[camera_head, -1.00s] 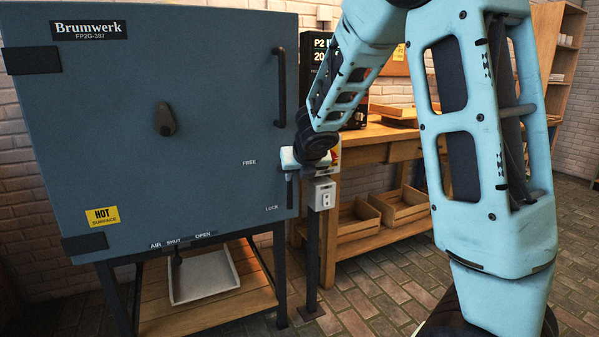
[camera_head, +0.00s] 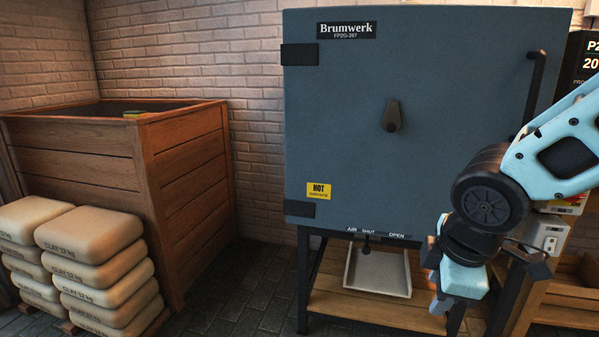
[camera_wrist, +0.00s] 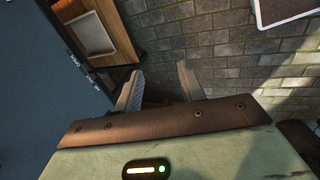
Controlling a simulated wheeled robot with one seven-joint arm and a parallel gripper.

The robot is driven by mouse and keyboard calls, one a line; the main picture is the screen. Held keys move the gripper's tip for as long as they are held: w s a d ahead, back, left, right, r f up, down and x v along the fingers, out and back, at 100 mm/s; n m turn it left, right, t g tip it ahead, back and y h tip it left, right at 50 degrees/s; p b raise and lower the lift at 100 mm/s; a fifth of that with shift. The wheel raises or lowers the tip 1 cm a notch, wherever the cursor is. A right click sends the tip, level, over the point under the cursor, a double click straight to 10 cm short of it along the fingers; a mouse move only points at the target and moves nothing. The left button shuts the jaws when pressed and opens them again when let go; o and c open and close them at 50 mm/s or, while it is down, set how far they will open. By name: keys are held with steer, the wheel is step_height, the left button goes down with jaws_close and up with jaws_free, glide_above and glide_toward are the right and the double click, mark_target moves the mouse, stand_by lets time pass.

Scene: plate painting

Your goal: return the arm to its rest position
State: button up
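My gripper (camera_head: 444,288) hangs low in front of the kiln's lower right corner in the head view, pointing downward. In the wrist view its two fingers (camera_wrist: 160,86) stand apart with nothing between them. The blue-grey Brumwerk kiln (camera_head: 440,80) has its door closed against the body. Its handle (camera_head: 531,95) is at the right edge of the door. My arm reaches in from the right edge, bent, and hides the kiln's lower right part and the lock area.
A white tray (camera_head: 378,285) lies on the wooden shelf (camera_head: 335,300) under the kiln. A large wooden crate (camera_head: 190,180) and stacked clay bags (camera_head: 90,232) stand at left. A socket box (camera_head: 547,238) is beside my arm. Brick floor (camera_head: 250,262) is free between crate and kiln.

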steer(key=s+a+f+m+g+y, duration=0.15)
steer(key=s+a+m+g, duration=0.4)
steer(key=s, duration=0.95)
step_height(320, 180, up, 19)
steer(key=a+m+t+p, duration=0.1)
steer(key=a+p, duration=0.1)
steer(key=p, duration=1.7)
steer(key=shift+s+t, duration=0.2)
steer(key=shift+t, duration=0.15)
